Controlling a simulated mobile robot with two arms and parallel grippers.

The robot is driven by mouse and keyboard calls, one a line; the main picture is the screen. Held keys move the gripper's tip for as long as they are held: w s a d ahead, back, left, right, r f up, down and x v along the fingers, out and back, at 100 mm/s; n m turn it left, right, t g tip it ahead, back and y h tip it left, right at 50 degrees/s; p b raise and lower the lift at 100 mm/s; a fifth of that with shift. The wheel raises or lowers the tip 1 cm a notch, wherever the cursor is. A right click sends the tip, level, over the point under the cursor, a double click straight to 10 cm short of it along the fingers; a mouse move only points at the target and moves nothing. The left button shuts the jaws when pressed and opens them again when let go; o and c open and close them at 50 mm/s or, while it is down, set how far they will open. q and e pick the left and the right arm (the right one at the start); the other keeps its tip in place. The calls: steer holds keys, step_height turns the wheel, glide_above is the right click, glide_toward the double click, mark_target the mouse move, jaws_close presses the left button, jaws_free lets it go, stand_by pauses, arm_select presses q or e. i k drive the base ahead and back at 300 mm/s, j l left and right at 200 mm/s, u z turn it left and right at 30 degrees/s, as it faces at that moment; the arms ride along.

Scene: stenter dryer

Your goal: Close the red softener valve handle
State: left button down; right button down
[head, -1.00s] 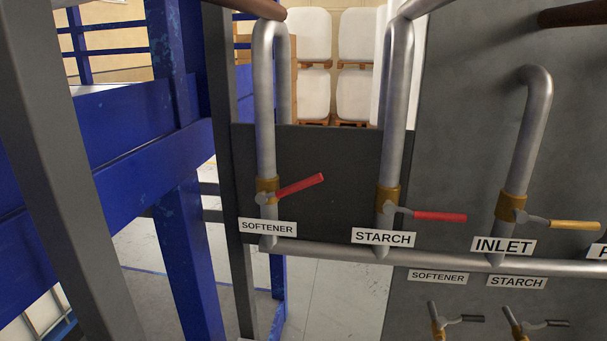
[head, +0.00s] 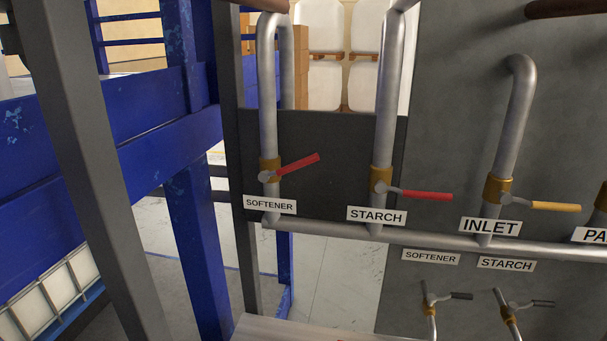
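The red softener valve handle (head: 297,166) sits on a brass valve body on the leftmost vertical pipe (head: 268,110). It points right and tilts upward at its free end. The white SOFTENER label (head: 270,205) is just below it. A second red handle (head: 427,196), above the STARCH label (head: 376,216), points right and lies nearly level. Neither of my grippers shows in the head view, and nothing touches the softener handle.
A yellow handle (head: 555,206) is at the INLET label (head: 490,227). Two small dark-handled valves are low at right, below a horizontal pipe (head: 400,237). A grey post (head: 90,160) and blue frame (head: 195,240) stand at left. A pale flat surface (head: 300,330) shows at the bottom edge.

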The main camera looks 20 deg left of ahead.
mark_target(263, 177)
steer(key=k+l, duration=0.35)
steer(key=l, duration=0.2)
steer(key=k+l, duration=0.4)
steer(key=l, duration=0.1)
